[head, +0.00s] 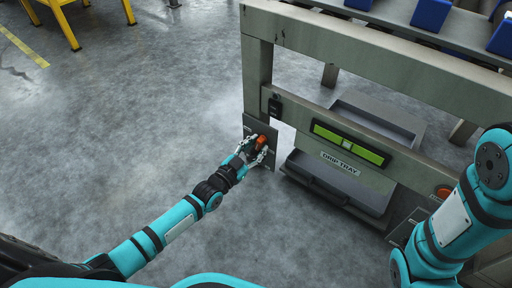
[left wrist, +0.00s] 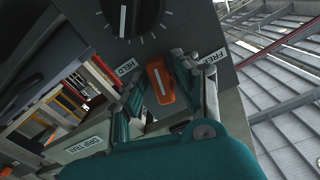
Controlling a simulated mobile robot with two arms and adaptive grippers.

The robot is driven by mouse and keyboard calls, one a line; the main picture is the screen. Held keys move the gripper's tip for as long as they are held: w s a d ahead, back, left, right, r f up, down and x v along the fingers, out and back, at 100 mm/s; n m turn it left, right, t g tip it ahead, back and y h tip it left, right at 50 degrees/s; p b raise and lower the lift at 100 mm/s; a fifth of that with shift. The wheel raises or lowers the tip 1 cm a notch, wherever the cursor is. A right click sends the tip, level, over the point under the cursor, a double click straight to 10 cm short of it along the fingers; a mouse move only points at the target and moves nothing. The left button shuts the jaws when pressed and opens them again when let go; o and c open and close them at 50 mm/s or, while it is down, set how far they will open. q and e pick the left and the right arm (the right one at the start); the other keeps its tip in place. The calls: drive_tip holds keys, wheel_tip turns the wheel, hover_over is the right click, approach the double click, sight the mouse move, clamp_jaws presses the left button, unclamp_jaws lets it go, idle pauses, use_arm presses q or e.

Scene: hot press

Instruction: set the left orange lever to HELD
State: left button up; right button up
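The left orange lever (head: 261,141) is on a grey plate (head: 262,130) at the left post of the press. In the left wrist view the lever (left wrist: 160,84) has a white stripe. It stands between the HELD label (left wrist: 127,67) on the left and the FREE label (left wrist: 212,57) on the right, and its end lies at neither label. My left gripper (head: 257,154) is at the lever. In the left wrist view its fingers (left wrist: 160,92) are apart, one on each side of the lever. The right finger is very close to it; contact is unclear. My right gripper is out of view.
A green gauge (head: 350,145) and a drip tray (head: 328,190) are to the right. A second orange lever (head: 443,191) is near my right arm. Open floor lies left of the press.

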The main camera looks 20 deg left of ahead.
use_arm(q)
clamp_jaws()
drive_tip(key=shift+d+r+n+p, duration=0.1)
drive_tip(key=shift+r+n+p, duration=0.2)
drive_tip(key=shift+n+p, duration=0.5)
drive_tip(key=shift+d+p, duration=0.1)
drive_tip(key=shift+p, duration=0.45)
drive_tip(key=shift+s+f+n, duration=0.1)
drive_tip(key=shift+f+n, duration=0.15)
drive_tip(key=shift+n, duration=0.55)
drive_tip(key=shift+d+f, duration=0.1)
drive_tip(key=shift+o, duration=1.8)
unclamp_jaws()
drive_tip(key=shift+s, duration=0.1)
